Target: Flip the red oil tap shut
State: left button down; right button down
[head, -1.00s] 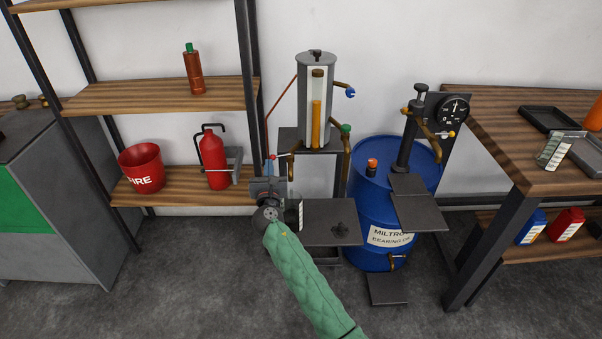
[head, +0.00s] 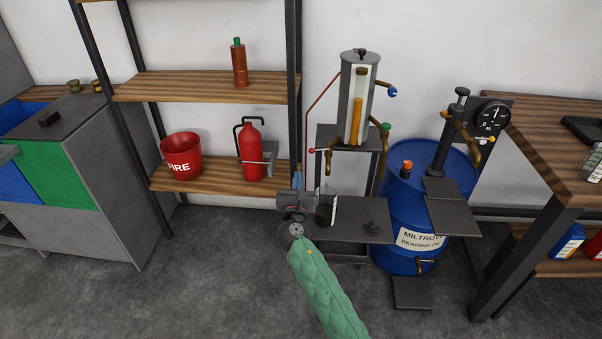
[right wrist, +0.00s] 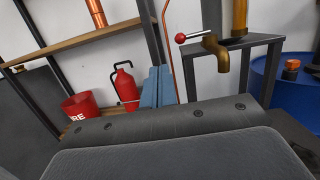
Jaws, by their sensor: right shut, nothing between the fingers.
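The red oil tap's lever ends in a red ball (head: 311,150) and points left from the brass tap (head: 343,144) under the oil column (head: 359,100). In the right wrist view the red ball (right wrist: 180,37) and the brass spout (right wrist: 217,53) show upper right, with the lever roughly level. My right gripper (head: 298,180) is below and left of the red ball, apart from it. Its blue-grey fingers (right wrist: 158,85) are shut and empty. A glass beaker (head: 326,208) with dark contents stands on the stand's plate just right of the gripper. My left gripper is out of view.
A shelf with a red fire bucket (head: 182,156) and a fire extinguisher (head: 251,150) is on the left. A blue oil drum (head: 405,202) is right of the stand, and a wooden table (head: 555,130) beyond it. A thin copper pipe (head: 322,95) runs above the lever.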

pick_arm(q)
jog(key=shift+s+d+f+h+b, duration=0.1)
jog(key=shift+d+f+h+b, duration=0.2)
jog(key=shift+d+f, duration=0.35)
pick_arm(e)
jog(key=s, duration=0.1)
jog(key=s+a, duration=0.1)
jog(key=s, duration=0.1)
jog(key=s+a, duration=0.1)
jog(key=s, duration=0.1)
jog(key=shift+s+f, duration=0.25)
jog(key=shift+f, duration=0.1)
